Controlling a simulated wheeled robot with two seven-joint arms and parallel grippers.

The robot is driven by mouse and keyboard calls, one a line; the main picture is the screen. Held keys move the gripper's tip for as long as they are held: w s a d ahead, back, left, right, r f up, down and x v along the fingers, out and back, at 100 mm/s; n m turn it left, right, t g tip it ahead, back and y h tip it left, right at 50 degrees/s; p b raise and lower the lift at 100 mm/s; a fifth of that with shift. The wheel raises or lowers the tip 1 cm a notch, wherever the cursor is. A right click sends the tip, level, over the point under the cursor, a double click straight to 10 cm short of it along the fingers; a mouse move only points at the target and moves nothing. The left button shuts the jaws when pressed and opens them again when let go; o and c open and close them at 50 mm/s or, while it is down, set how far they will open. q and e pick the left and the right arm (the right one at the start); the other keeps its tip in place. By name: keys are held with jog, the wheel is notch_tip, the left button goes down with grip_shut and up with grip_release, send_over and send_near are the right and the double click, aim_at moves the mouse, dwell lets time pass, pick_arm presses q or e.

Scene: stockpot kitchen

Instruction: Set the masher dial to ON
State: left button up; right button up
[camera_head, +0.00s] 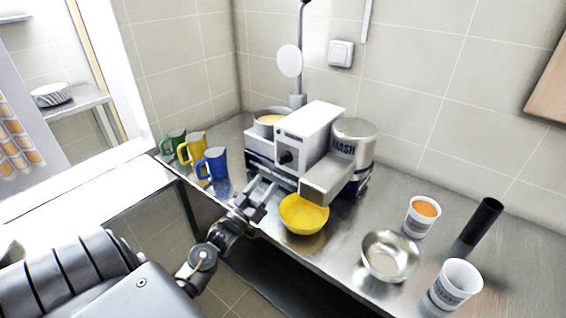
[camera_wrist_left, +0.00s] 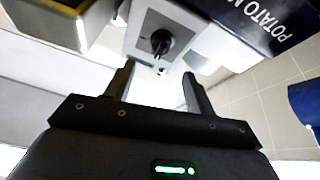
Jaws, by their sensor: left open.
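The potato masher (camera_head: 312,128) is a white and steel machine on the steel counter, with a drum marked MASH. Its black dial (camera_head: 286,157) is on the front of the white housing. In the left wrist view the dial (camera_wrist_left: 161,42) sits on a light plate, ahead of my fingers. I cannot read its setting. My left gripper (camera_head: 262,186) is in front of the machine, below and left of the dial. In the left wrist view its fingers (camera_wrist_left: 158,88) are open and empty, apart from the dial. My right gripper is not in view.
A yellow bowl (camera_head: 304,214) stands under the masher's spout, close right of my left gripper. Blue (camera_head: 214,163), yellow (camera_head: 192,148) and green (camera_head: 174,141) mugs stand left. A steel bowl (camera_head: 390,256), tubs (camera_head: 455,284) and a black cylinder (camera_head: 482,221) stand right.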

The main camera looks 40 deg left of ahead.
aim_at(280, 164)
pick_arm(q)
jog(key=p+x, duration=0.2)
jog(key=x, duration=0.6)
jog(key=shift+w+a+r, duration=0.1)
jog(key=shift+w+r, duration=0.05)
jog(key=shift+w, duration=0.2)
jog(key=shift+w+p, duration=0.35)
jog(key=c, duration=1)
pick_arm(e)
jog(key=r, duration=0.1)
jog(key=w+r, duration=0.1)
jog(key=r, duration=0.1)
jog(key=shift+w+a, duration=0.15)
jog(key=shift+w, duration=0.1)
